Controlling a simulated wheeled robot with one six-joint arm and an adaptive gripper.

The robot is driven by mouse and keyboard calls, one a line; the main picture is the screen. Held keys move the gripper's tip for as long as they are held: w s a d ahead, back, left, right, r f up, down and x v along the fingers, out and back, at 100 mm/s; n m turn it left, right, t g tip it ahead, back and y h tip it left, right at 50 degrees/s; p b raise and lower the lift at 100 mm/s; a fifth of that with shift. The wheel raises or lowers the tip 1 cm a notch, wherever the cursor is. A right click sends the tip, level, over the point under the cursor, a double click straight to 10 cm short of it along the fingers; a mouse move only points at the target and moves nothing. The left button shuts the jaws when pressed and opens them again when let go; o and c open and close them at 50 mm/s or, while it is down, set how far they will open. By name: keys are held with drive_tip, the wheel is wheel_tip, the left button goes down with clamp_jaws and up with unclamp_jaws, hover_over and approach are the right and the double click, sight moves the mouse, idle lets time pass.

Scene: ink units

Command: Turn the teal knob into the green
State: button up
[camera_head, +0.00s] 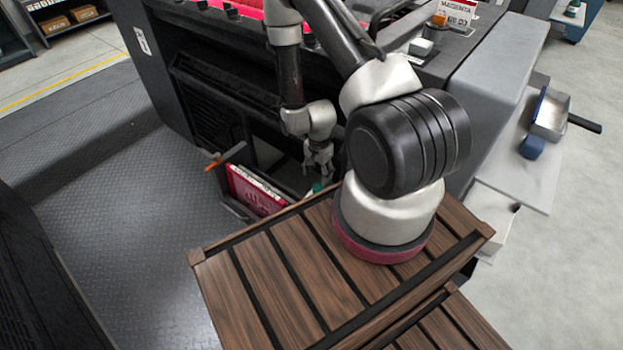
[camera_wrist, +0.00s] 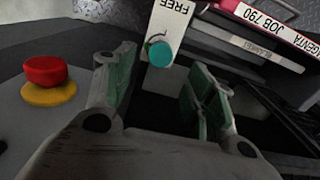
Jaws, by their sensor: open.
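The teal knob (camera_wrist: 160,54) shows in the wrist view, on a pale panel (camera_wrist: 166,20) lettered "FREE". The knob appears beyond the fingertips, and nothing is between the pads. In the head view my gripper (camera_head: 319,160) points down beside the machine, and a small teal patch (camera_head: 317,187) shows just below it, partly hidden.
A red button on a yellow base (camera_wrist: 47,80) stands left of the fingers in the wrist view. A magenta job folder (camera_head: 258,190) is in a dark holder left of my gripper. The dark press (camera_head: 150,40) stands behind. A slatted wooden platform (camera_head: 290,285) is in front.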

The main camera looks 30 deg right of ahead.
sight(317, 187)
drive_tip(key=shift+w+f, duration=0.1)
drive_tip(key=shift+f, duration=0.35)
wheel_tip(317, 187, down, 7)
drive_tip(key=shift+r, duration=0.1)
drive_tip(key=c, duration=1.1)
